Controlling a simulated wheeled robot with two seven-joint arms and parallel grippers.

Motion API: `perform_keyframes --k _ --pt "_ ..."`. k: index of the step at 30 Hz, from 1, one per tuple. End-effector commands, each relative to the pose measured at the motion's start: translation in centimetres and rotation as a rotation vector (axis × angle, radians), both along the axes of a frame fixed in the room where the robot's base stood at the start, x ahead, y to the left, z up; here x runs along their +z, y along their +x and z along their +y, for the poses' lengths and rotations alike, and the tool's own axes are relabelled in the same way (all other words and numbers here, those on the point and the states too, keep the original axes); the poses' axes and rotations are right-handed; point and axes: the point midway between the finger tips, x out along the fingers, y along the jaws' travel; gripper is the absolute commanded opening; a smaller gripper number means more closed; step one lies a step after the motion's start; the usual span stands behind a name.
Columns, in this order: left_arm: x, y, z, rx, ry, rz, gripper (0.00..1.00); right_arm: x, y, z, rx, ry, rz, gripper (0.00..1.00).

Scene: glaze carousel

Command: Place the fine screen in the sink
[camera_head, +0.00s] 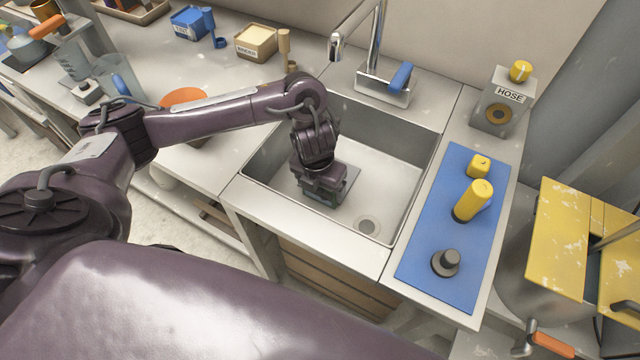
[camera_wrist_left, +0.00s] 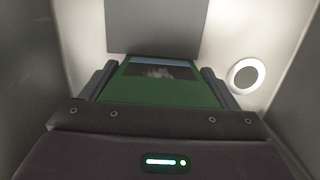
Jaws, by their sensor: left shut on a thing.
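My left gripper (camera_head: 322,192) reaches down into the sink (camera_head: 392,178), low over its floor. In the left wrist view, the left gripper (camera_wrist_left: 158,88) is shut on a flat green piece with a dark panel, which I take to be the fine screen (camera_wrist_left: 155,95). A plain grey square (camera_wrist_left: 153,26) shows just beyond the green piece. I cannot tell if the two are joined. In the head view the gripper hides most of the held thing. My right gripper is not in view.
The round drain (camera_head: 368,224) is right of the gripper. A faucet (camera_head: 375,60) stands behind the sink. A blue mat (camera_head: 432,235) with yellow and grey items lies to the right, by the HOSE box (camera_head: 503,100). An orange bowl (camera_head: 185,97) stands left.

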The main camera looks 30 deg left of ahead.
Motion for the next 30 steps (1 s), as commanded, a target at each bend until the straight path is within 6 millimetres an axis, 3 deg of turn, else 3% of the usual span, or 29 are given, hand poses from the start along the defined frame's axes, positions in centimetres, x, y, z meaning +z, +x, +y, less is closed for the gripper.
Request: perform_keyframes --k 4,5,9,18,30 --pt "-0.4 0.0 0.0 0.000 0.000 0.000 0.52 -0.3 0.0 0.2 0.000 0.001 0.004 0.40" --pt "-0.4 0.0 0.0 0.000 0.000 0.000 0.84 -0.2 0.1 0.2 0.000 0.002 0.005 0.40" --pt "-0.3 0.0 0.0 0.000 0.000 0.000 1.00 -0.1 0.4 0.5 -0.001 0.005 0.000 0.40" --pt "0.4 0.0 0.0 0.000 0.000 -0.001 1.00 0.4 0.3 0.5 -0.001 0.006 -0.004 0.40" --pt "8.7 -0.8 0.1 -0.002 0.002 -0.005 1.00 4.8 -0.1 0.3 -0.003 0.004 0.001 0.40"
